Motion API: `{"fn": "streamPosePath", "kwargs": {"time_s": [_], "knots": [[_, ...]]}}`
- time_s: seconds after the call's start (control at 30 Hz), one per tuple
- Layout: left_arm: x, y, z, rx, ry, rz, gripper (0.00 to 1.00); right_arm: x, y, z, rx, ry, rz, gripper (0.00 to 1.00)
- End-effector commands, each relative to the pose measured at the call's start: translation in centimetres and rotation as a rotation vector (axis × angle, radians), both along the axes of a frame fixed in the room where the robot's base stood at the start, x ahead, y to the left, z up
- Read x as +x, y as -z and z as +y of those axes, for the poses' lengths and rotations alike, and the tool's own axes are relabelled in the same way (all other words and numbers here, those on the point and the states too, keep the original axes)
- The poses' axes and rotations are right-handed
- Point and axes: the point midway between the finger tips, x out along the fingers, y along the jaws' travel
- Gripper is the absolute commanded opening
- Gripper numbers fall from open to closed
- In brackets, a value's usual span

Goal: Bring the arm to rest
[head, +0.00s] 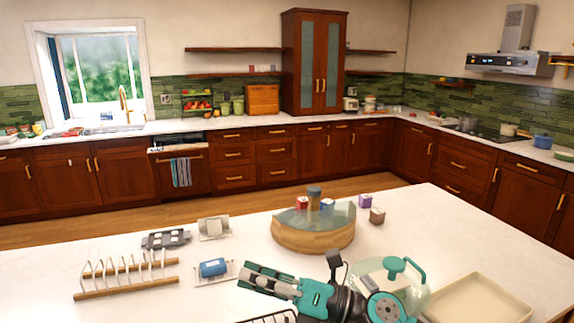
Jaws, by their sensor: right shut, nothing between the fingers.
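My right gripper (262,280) shows in the head view, low in the middle, with its arm coming in from the lower right. Its fingers are shut with nothing between them and point left over the white island counter (205,304). They are near a small white dish with a blue sponge (213,267). My left gripper is not in view.
A wooden plate rack (125,285) stands at the left. A round wooden stand with a glass top (313,240) sits behind my gripper. A beige tray (478,302) is at the lower right.

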Motion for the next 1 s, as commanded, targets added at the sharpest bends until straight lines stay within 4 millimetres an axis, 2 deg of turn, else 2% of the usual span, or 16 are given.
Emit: {"fn": "streamPosePath", "kwargs": {"time_s": [0.1,0.17,0.27,0.3,0.37,0.47,0.5,0.6,0.63,0.7,0.8,1.0], "knots": [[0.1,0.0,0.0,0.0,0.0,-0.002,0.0,1.7,-1.2,-3.2,0.351,0.195,0.326,0.0],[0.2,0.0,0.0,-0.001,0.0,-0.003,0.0,3.0,-0.5,-5.9,0.513,0.303,0.504,0.0],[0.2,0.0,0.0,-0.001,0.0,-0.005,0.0,4.2,3.3,-11.1,0.756,0.501,0.814,0.0],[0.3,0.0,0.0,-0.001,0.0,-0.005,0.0,4.2,5.5,-13.2,0.843,0.583,0.941,0.0],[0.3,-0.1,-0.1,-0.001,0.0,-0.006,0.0,3.6,9.2,-16.0,0.955,0.704,1.12,0.0],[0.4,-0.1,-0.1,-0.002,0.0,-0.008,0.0,1.0,15.3,-19.8,1.102,0.896,1.387,0.0],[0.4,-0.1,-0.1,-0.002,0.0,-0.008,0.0,-0.5,17.7,-21.0,1.149,0.974,1.487,0.0],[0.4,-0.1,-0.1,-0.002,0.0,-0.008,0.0,-4.9,22.9,-23.2,1.242,1.154,1.709,0.0],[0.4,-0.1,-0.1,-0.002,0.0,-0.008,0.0,-6.3,24.0,-23.7,1.26,1.201,1.763,0.0],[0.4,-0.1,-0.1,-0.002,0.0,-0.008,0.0,-9.1,26.3,-24.5,1.295,1.298,1.873,0.0],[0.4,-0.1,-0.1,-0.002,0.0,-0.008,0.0,-12.9,28.6,-25.2,1.323,1.42,1.998,0.0],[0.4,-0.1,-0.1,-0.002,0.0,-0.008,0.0,-19.4,31.3,-25.9,1.35,1.619,2.185,0.0]]}}
